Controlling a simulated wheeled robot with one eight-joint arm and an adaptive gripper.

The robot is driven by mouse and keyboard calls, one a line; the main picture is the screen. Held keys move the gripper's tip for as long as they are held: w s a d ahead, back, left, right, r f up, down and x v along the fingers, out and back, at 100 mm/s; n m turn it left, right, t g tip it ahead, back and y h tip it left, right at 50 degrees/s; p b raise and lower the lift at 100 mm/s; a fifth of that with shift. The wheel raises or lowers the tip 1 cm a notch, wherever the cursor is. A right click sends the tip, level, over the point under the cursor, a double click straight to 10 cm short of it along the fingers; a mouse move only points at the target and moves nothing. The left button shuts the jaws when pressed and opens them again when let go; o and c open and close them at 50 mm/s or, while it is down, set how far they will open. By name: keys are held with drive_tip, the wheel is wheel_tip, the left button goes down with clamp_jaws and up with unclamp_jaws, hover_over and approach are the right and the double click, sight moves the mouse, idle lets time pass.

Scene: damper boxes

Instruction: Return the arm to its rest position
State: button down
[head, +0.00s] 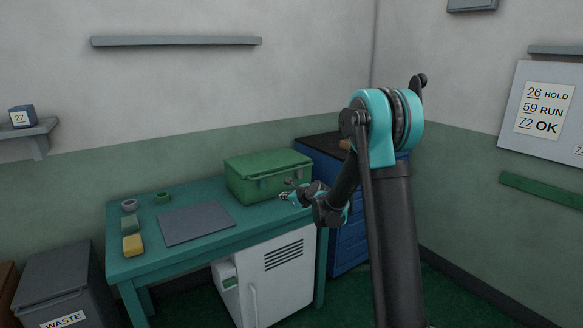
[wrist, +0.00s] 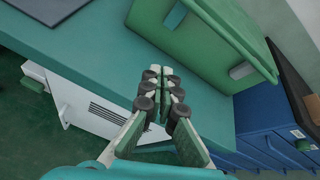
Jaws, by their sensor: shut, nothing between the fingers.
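My gripper (head: 284,197) is in the head view, in front of the green lidded box on the teal table, near the table's front right edge. In the wrist view my gripper (wrist: 160,76) is shut with its fingertips together and nothing between them. The fingers point toward the green box. My arm is bent, its dark links and teal joints rising on the right side of the head view.
The teal table (head: 150,263) carries a green box (head: 262,178), a grey mat (head: 196,223), two rings and two small blocks. A white cabinet (head: 276,281) stands under it. A blue drawer unit (head: 349,241) stands right, a waste bin (head: 62,281) left.

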drive_tip(key=s+d+f+n+g+h, duration=0.2)
drive_tip(key=s+d+n, duration=0.6)
drive_tip(key=s, duration=0.6)
drive_tip(key=s+d+f+n+g+h, duration=0.2)
drive_tip(key=s+d+n, duration=0.5)
drive_tip(key=s, duration=0.8)
drive_tip(key=s+d+f+n+g+h, duration=0.2)
drive_tip(key=s+d+n, duration=0.6)
drive_tip(key=s, duration=0.7)
drive_tip(key=shift+d+f+n+g+h, duration=0.35)
drive_tip(key=shift+f+n+h, duration=0.3)
drive_tip(key=shift+n, duration=0.25)
